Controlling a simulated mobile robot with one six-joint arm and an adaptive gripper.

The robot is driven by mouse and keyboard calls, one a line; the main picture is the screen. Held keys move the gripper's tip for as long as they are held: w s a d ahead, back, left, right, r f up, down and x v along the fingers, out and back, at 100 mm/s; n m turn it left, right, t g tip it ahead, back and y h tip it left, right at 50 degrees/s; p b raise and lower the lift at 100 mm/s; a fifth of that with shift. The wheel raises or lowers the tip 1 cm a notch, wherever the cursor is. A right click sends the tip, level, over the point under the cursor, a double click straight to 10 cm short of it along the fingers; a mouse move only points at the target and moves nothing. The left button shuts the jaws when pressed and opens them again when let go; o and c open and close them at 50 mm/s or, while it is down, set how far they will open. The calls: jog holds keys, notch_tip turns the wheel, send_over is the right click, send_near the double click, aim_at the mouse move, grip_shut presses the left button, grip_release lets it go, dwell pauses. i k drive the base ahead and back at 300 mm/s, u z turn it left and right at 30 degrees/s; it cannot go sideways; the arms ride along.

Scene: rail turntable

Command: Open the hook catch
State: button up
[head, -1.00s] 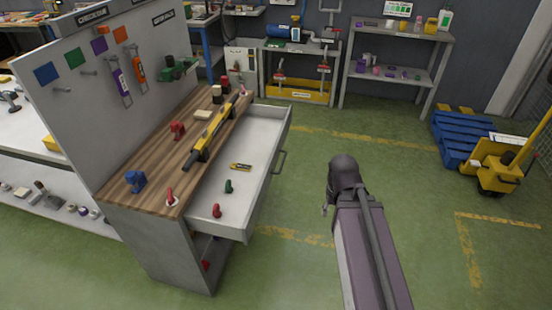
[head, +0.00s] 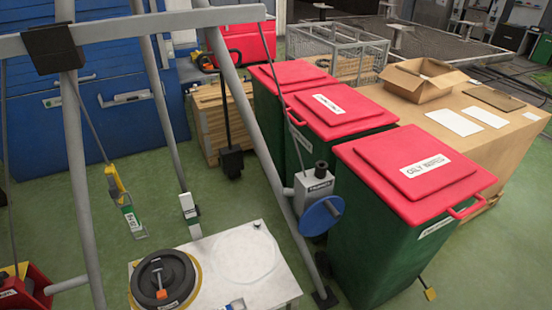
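I cannot pick out a hook catch with certainty. A grey frame of slanted legs and a crossbeam (head: 150,25) stands at the left of the head view. A grey winch-like box with a blue wheel (head: 319,216) is on a right leg. Blue fronts (head: 125,125) behind carry grey handles or latches, too small to read. My gripper is not in view.
Red-lidded green bins (head: 370,255) stand at the right. A brown table (head: 490,150) bears an open carton (head: 422,80). A pale low table (head: 255,285) with a black round device (head: 163,278) is in front. Green floor (head: 60,210) shows at the left.

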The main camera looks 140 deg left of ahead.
aim_at(113, 191)
jog(key=u, duration=0.6)
jog(key=k, duration=0.2)
jog(key=u, duration=3.5)
jog(key=k, duration=0.25)
jog(key=u, duration=1.4)
